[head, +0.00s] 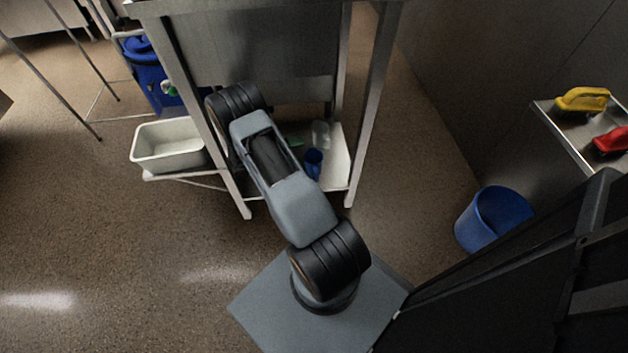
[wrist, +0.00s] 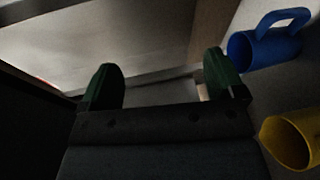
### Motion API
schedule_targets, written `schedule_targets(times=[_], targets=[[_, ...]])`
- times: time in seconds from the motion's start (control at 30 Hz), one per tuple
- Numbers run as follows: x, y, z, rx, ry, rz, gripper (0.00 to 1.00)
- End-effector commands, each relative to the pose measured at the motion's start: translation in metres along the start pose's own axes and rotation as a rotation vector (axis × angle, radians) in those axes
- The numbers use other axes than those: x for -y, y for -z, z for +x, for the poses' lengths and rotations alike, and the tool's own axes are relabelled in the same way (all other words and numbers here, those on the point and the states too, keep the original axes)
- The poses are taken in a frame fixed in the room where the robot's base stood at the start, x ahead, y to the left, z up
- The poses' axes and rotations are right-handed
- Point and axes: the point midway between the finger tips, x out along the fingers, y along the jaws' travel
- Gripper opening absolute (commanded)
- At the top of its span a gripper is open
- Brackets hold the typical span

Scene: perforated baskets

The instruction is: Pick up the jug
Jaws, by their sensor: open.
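In the wrist view, a blue jug (wrist: 262,50) with a loop handle lies at the upper right, its mouth facing left. A yellow jug-like vessel (wrist: 290,140) with a pointed lip is at the lower right, cut off by the frame edge. My gripper (wrist: 162,82) is open, with its two green fingers apart and nothing between them. Both vessels are to the right of the fingers, apart from them. In the head view, a blue vessel (head: 313,163) shows on the low shelf under the steel table; my arm hides much of that shelf and most of the gripper.
The steel table (head: 250,50) stands over the low shelf (head: 338,175), with legs on both sides of my arm. A clear container (head: 320,133) is on the shelf. A white tub (head: 168,146) is left, a blue bucket (head: 493,218) right. Floor at left is open.

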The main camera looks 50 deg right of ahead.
Motion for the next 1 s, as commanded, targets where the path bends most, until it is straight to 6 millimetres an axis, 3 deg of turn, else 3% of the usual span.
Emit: schedule_targets(times=[0.03,0.2,0.7,0.83,1.0], targets=[[0.039,0.003,0.013,-0.02,-0.042,0.001,0.88],[0.093,0.008,0.034,-0.092,-0.134,0.029,0.88],[0.185,0.012,0.055,-0.138,-0.175,0.047,0.88],[0.201,0.013,0.058,-0.137,-0.175,0.047,0.88],[0.196,0.015,0.068,-0.136,-0.174,0.048,0.88]])
